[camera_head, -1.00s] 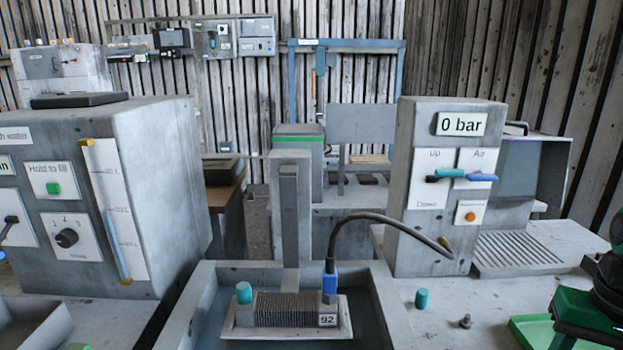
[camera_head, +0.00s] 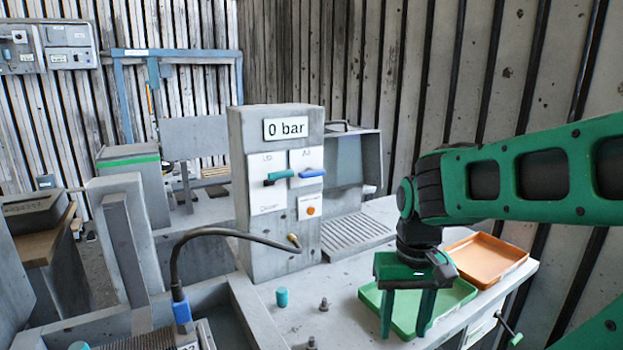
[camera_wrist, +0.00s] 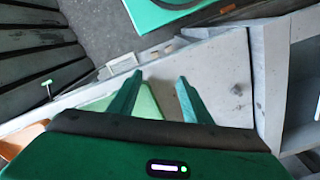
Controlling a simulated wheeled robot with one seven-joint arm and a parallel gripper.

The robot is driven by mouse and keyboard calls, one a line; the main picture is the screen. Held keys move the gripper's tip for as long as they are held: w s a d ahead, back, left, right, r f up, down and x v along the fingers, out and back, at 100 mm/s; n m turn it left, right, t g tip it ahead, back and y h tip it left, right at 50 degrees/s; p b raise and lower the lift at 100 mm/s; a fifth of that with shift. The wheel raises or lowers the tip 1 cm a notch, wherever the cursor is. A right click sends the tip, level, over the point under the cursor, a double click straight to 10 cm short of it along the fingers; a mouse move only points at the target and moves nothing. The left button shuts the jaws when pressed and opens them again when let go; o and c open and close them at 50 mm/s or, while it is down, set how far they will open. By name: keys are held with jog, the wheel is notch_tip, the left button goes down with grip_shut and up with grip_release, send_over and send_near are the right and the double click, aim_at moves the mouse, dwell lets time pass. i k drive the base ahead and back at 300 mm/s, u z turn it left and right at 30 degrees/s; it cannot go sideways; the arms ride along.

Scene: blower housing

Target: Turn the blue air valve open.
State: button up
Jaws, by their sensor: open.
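The blue air valve (camera_head: 312,173) is a short handle on the white "Air" plate, on the front of the grey control box (camera_head: 250,225). It lies roughly horizontal. A dark green lever (camera_head: 280,176) sits just left of it on the up/down plate. The display (camera_head: 285,129) above reads "0 bar". My gripper (camera_head: 405,335) is open and empty, fingers pointing down over the green tray, to the right of and lower than the valve. In the wrist view my gripper (camera_wrist: 160,85) shows its two green fingers apart with nothing between them.
A green tray (camera_head: 455,300) and an orange tray (camera_head: 490,258) lie on the bench at right. A teal cap (camera_head: 282,297) and small bolts (camera_head: 324,304) stand before the box. A black hose (camera_head: 215,232) arches from the box to a blue connector (camera_head: 181,311).

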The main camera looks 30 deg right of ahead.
aim_at(310, 173)
jog(key=z, duration=0.05)
jog(key=k, duration=0.5)
jog(key=z, duration=1.5)
jog(key=k, duration=0.7)
jog(key=u, duration=1.45)
jog(key=i, duration=0.5)
jog(key=z, duration=0.05)
